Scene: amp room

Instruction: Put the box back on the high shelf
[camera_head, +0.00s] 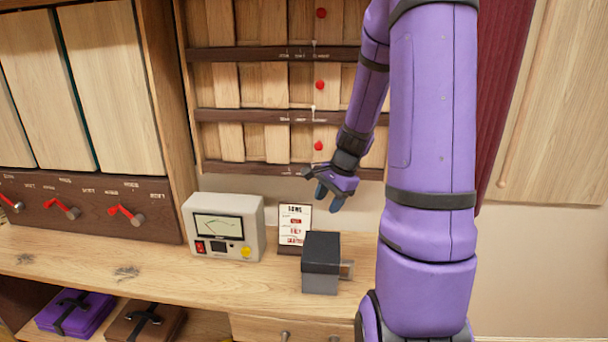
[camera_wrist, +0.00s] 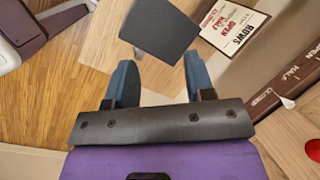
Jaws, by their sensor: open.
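A small dark grey box (camera_head: 320,252) with a lighter grey lower part and a tab at its right side stands on the wooden bench (camera_head: 150,258). Its dark top also shows in the wrist view (camera_wrist: 160,28), beyond my fingertips. My gripper (camera_head: 329,203) points downward above and behind the box in the head view. In the wrist view, my gripper (camera_wrist: 160,78) has its two blue fingers apart with nothing between them. No high shelf can be clearly made out; the upper part of the room is out of view.
A cream meter device (camera_head: 225,212) stands left of the box. A small printed sign (camera_head: 293,225) stands close behind the box. A slatted wooden wall panel (camera_head: 265,85) rises behind. Purple (camera_head: 75,312) and brown (camera_head: 145,322) cases lie below the bench top.

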